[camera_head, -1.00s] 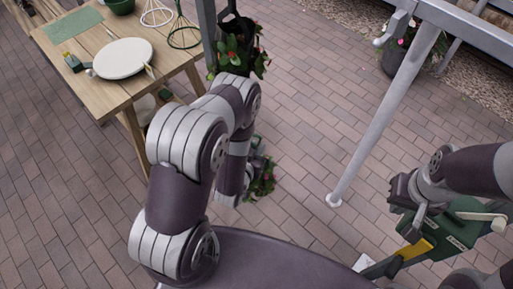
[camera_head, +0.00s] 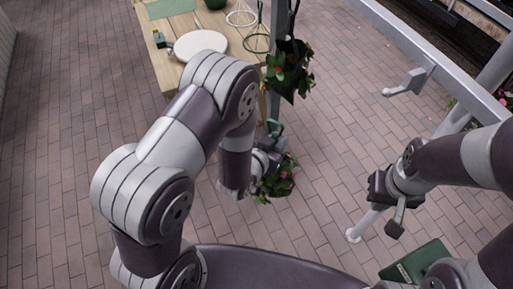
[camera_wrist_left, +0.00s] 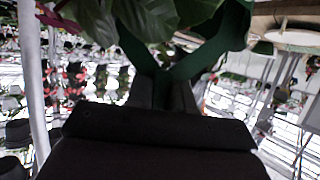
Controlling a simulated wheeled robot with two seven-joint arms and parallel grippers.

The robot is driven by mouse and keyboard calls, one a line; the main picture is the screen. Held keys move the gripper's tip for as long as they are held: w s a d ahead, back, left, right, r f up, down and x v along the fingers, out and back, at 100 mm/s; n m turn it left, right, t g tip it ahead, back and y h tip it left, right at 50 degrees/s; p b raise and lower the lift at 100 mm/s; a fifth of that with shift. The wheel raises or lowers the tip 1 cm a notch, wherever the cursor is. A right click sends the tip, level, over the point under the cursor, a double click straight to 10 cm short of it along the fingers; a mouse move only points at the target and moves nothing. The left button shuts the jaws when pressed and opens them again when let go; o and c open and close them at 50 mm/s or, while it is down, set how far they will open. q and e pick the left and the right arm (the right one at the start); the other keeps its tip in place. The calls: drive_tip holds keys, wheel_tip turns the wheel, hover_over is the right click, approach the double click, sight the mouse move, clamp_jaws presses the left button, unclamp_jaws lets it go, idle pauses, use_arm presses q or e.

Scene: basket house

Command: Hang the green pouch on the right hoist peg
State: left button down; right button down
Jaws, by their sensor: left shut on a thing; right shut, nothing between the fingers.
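My left gripper (camera_head: 262,165) is shut on the green pouch's strap in front of the table. The green pouch (camera_head: 274,130) shows as a green loop above the gripper, with leaves and pink-red flowers below it; its body is mostly hidden. In the left wrist view the green strap (camera_wrist_left: 228,35) rises from between the fingers, with large leaves beside it. The right hoist peg (camera_head: 405,85) is a grey, bare peg on the grey beam at the upper right, apart from the pouch. My right gripper (camera_head: 392,205) is shut and empty near the foot of a grey post.
A dark pouch with red flowers (camera_head: 287,72) hangs by the grey upright. A wooden table (camera_head: 172,70) with a white disc (camera_head: 200,44) and wire frames stands behind my left arm. A green box (camera_head: 417,262) is at the lower right. Brick paving lies open between.

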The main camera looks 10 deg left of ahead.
use_arm(q)
drive_tip(key=s+d+r+m+g+h+p, duration=0.1)
drive_tip(key=s+d+r+m+h+p, duration=0.1)
drive_tip(key=s+d+r, duration=0.35)
drive_tip(key=s+d+r+m+g+h+p, duration=0.1)
drive_tip(key=s+d+r+p, duration=0.15)
drive_tip(key=r, duration=0.65)
drive_tip(key=s+d+r+m+g+h+p, duration=0.1)
drive_tip(key=s+d+r+m+h+p, duration=0.2)
drive_tip(key=r, duration=0.5)
drive_tip(key=w+d+n+y, duration=0.1)
drive_tip(key=w+d, duration=0.3)
drive_tip(key=d, duration=0.2)
drive_tip(key=shift+w+d+f+b, duration=0.3)
drive_tip(key=shift+d+f, duration=0.05)
drive_tip(key=shift+f, duration=0.1)
drive_tip(key=shift+w+d, duration=0.1)
drive_tip(key=shift+d, duration=0.1)
drive_tip(key=shift+w+d+b, duration=0.55)
drive_tip(key=shift+w+d, duration=0.4)
drive_tip(key=shift+d, duration=0.2)
drive_tip(key=shift+d, duration=0.1)
